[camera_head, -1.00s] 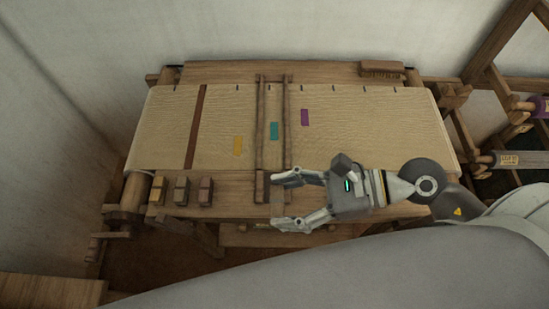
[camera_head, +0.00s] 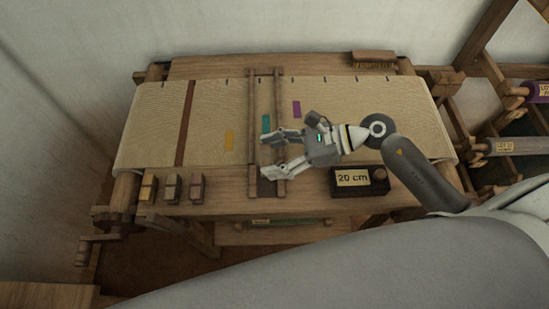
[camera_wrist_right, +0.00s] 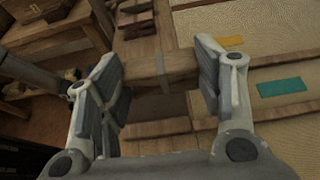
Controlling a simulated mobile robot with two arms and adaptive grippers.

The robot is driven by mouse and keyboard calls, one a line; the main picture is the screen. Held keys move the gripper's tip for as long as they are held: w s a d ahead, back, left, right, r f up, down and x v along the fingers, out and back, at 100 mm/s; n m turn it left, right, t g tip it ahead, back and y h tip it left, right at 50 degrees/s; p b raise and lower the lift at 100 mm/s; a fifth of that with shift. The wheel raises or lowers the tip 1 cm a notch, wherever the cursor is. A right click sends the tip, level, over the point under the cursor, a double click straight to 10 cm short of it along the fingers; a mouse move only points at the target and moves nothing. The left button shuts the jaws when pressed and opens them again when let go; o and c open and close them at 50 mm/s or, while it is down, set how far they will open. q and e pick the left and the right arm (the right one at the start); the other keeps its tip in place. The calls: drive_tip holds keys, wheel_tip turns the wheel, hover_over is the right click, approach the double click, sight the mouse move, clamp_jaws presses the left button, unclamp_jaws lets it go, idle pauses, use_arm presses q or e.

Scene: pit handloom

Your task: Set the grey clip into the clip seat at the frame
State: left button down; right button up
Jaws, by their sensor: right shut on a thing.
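Three small wooden clips lie in a row on the loom's front beam: one yellow-marked (camera_head: 148,188), one greyish (camera_head: 172,187) in the middle, and one reddish brown (camera_head: 196,187). My right gripper (camera_head: 267,155) is at the frame's near part, away from the clips. In the wrist view its fingers are shut on a wooden bar (camera_wrist_right: 160,68) with a pale band; whether it belongs to the frame is unclear. My left gripper is out of view.
A dark box labelled 20 cm (camera_head: 353,179) stands on the beam right of the frame. Yellow (camera_head: 229,140), teal (camera_head: 266,123) and purple (camera_head: 297,109) patches lie on the cloth (camera_head: 215,110). A rack with rolls (camera_head: 500,146) stands at the right.

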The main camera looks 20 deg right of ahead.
drive_tip(key=shift+w+f, duration=0.2)
drive_tip(key=shift+f, duration=0.05)
drive_tip(key=shift+w+f, duration=0.1)
drive_tip(key=shift+f, duration=0.25)
wheel_tip(320, 180, down, 2)
drive_tip(key=shift+f+p, duration=0.25)
drive_tip(key=shift+p, duration=0.35)
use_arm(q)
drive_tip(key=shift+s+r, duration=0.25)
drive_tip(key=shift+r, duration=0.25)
use_arm(e)
drive_tip(key=shift+f, duration=0.1)
drive_tip(key=shift+f, duration=0.15)
use_arm(q)
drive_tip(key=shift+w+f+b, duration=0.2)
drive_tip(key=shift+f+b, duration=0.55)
drive_tip(key=shift+b, duration=0.1)
use_arm(e)
drive_tip(key=shift+f, duration=0.45)
drive_tip(key=o, duration=0.9)
